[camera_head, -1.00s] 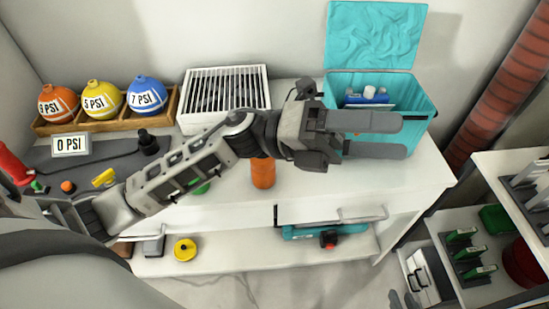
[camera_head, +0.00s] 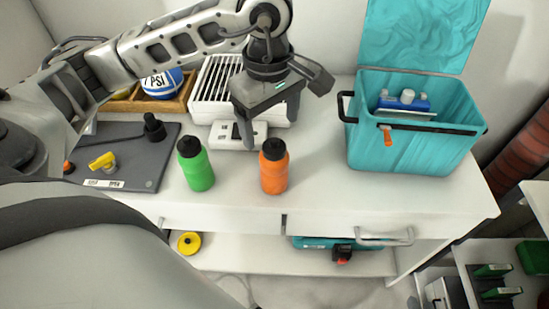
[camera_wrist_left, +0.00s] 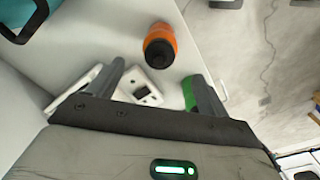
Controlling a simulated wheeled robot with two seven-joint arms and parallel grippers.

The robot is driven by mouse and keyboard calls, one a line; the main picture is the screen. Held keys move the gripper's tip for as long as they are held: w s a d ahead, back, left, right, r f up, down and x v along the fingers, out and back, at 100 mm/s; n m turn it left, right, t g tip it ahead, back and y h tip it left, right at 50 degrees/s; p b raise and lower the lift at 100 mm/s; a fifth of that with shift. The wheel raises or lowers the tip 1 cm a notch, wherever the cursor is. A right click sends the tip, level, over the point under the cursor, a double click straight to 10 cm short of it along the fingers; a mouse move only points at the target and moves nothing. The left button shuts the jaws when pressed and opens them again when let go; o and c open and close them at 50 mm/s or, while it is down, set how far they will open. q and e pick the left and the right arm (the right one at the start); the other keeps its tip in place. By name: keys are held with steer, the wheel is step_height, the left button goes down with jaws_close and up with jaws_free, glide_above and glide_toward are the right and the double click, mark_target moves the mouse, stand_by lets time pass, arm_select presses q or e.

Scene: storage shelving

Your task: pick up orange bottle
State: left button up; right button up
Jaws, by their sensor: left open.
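The orange bottle (camera_head: 274,172) with a black cap stands upright on the white worktop, right of a green bottle (camera_head: 198,170) with a black cap. My left gripper (camera_head: 268,132) is open and empty, pointing down above the worktop, just behind the orange bottle and apart from it. In the left wrist view, the orange bottle (camera_wrist_left: 161,46) shows beyond and between the open fingers (camera_wrist_left: 157,88). The green bottle (camera_wrist_left: 188,94) is partly hidden behind the right finger there. My right gripper is not in view.
A teal open-lidded box (camera_head: 415,148) stands to the right. A white device (camera_head: 228,134) lies behind the bottles, near a slatted white box (camera_head: 213,88). A dark board (camera_head: 140,165) with a yellow part lies left. The worktop right of the orange bottle is clear.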

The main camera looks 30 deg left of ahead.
mark_target(273, 153)
arm_select(q)
step_height(273, 153, down, 8)
steer(key=shift+w+d+f+p, duration=0.1)
steer(key=shift+d+f+p, duration=0.05)
steer(key=shift+f+p, duration=0.15)
steer(key=shift+r, duration=0.1)
steer(key=c, duration=1.2)
